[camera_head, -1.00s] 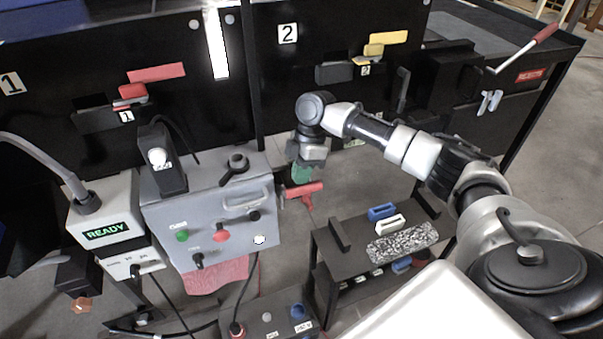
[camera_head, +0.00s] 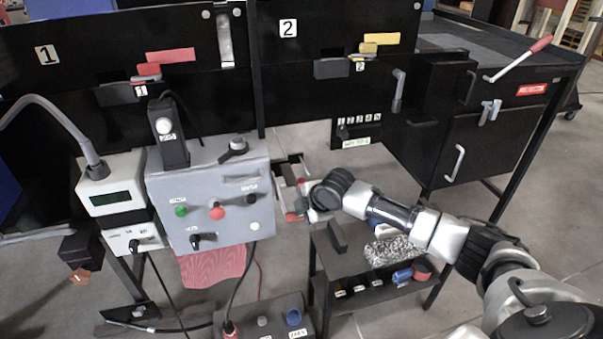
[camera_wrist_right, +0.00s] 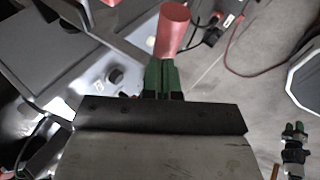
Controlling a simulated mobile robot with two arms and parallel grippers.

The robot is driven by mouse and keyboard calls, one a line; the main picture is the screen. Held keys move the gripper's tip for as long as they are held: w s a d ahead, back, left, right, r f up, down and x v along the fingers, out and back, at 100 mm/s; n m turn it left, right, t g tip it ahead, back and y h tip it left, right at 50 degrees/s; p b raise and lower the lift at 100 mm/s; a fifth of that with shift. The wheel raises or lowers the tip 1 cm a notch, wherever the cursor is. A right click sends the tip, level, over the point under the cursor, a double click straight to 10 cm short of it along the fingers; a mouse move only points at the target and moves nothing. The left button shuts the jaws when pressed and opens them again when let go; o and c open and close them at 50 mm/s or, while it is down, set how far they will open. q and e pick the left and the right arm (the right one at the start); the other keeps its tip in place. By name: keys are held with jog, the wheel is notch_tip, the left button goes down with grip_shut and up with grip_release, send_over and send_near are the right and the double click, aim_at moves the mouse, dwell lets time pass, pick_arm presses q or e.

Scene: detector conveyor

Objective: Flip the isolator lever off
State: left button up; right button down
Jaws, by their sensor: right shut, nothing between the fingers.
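The grey control box (camera_head: 222,170) stands left of centre in the head view. The red isolator lever (camera_head: 292,217) is at its right side, partly hidden by my right wrist. In the right wrist view the lever's red round grip (camera_wrist_right: 172,30) stands just beyond my green fingertips. My right gripper (camera_wrist_right: 161,78) is shut and empty, close to the lever; I cannot tell whether it touches it. In the head view the right gripper (camera_head: 301,200) is beside the box's right face, its fingers mostly hidden. My left gripper is not in view.
A display unit (camera_head: 110,197) with a dark screen stands left of the box. A low black shelf (camera_head: 325,265) is below my right arm. Black cabinets line the back, and a red-handled crank (camera_head: 520,58) is at the right. Cables hang below the box.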

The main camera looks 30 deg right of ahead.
pick_arm(q)
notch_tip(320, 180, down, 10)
jog(key=b, duration=0.8)
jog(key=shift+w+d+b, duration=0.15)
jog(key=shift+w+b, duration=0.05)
jog(key=shift+b, duration=0.15)
pick_arm(e)
notch_tip(320, 180, down, 11)
jog(key=w+n+t, duration=0.1)
jog(key=w+t, duration=0.1)
jog(key=t, duration=0.3)
jog(key=shift+d+f+t+h, duration=0.2)
jog(key=shift+d+t+h, duration=0.1)
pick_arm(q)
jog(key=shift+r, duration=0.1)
pick_arm(e)
jog(key=shift+f, duration=0.1)
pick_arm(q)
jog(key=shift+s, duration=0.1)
